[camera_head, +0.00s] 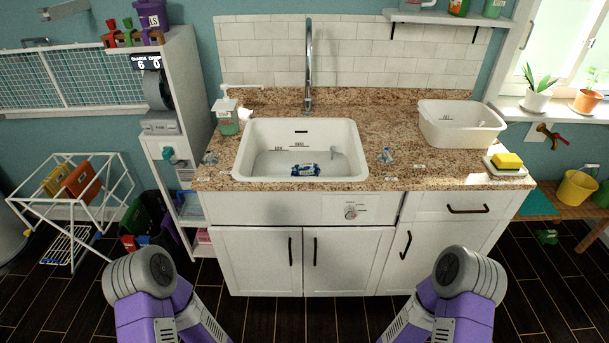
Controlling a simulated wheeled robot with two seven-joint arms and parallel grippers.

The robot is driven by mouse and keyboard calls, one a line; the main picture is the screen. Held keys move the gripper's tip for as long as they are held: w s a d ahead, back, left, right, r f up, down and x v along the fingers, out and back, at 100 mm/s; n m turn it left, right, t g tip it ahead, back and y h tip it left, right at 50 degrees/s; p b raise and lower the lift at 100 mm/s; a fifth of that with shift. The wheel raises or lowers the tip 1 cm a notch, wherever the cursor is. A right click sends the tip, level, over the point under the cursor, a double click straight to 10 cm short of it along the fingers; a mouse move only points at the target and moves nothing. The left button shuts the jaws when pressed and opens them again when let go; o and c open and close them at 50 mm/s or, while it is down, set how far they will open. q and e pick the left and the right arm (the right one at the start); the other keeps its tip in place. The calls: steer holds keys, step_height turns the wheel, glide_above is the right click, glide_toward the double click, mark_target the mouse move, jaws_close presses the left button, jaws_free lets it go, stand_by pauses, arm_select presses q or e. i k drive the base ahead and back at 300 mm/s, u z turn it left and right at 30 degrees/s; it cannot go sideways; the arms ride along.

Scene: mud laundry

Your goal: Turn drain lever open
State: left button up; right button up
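A small round metal control (351,211), which looks like the drain lever, sits on a white label plate on the front of the sink cabinet, below the counter and right of centre. Small print surrounds it, too small to read, and I cannot tell which way the control is turned. The white sink (247,160) is set in the granite counter above it. A blue and white toy car (305,169) is in the sink near its front wall. Only my purple and grey arm links show at the bottom corners; neither gripper is in view.
A tall faucet (308,70) stands behind the sink. A soap dispenser (228,118) is at left, a white tub (460,124) and a yellow sponge (507,160) at right. Cabinet handles (403,245) stick out below. The floor before the cabinet is clear.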

mark_target(208, 154)
steer(key=k, duration=0.25)
steer(key=u, duration=1.25)
steer(key=i, duration=1.4)
steer(key=z, duration=0.1)
